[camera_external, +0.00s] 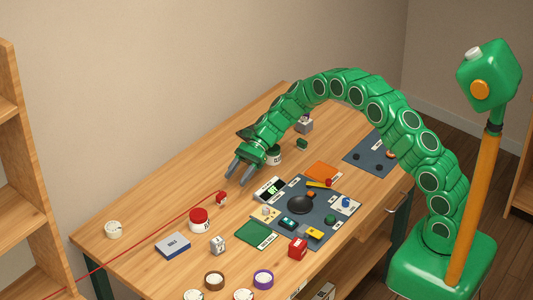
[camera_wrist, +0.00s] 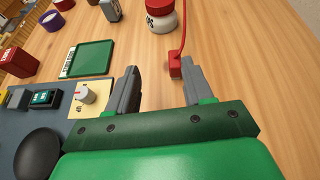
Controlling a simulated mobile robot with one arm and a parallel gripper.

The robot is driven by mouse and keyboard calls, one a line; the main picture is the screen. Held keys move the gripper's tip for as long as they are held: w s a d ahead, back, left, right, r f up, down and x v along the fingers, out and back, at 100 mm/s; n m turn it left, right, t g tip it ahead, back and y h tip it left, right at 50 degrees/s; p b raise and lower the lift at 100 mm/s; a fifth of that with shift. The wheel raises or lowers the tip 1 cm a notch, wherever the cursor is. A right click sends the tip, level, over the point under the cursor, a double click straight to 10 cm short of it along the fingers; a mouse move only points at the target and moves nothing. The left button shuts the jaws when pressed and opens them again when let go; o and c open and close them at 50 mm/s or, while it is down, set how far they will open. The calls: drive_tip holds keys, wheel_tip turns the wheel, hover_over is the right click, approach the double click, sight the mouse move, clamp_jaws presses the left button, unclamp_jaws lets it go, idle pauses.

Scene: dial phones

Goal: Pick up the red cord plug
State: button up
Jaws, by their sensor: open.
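The red cord plug (camera_external: 221,198) is a small red block on the wooden table, with a thin red cord running off to the lower left. In the wrist view the plug (camera_wrist: 175,63) lies just beyond my fingertips, nearer the right finger, with its cord leading up the picture. My gripper (camera_external: 236,184) is open and empty, its fingers pointing down toward the table close behind the plug. In the wrist view my gripper (camera_wrist: 160,68) shows both grey fingers spread apart. I cannot tell its exact height above the table.
A white jar with a red lid (camera_external: 199,220) stands near the plug, beside the cord. A dark mat (camera_external: 330,222) with several small parts, a green board (camera_external: 256,233) and a red block (camera_external: 297,247) lie to the right. Bare wood surrounds the plug's far side.

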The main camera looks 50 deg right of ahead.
sight(223, 192)
drive_tip(key=f, duration=0.1)
drive_tip(key=w+f, duration=0.1)
drive_tip(key=w+f+m, duration=0.1)
drive_tip(key=shift+w+d, duration=0.1)
drive_tip(key=shift+d, duration=0.15)
drive_tip(key=shift+r+x, duration=0.2)
drive_tip(key=shift+x, duration=1.75)
drive_tip(key=shift+r+x, duration=0.25)
drive_tip(key=shift+x, duration=1.7)
drive_tip(key=shift+a, duration=0.15)
clamp_jaws()
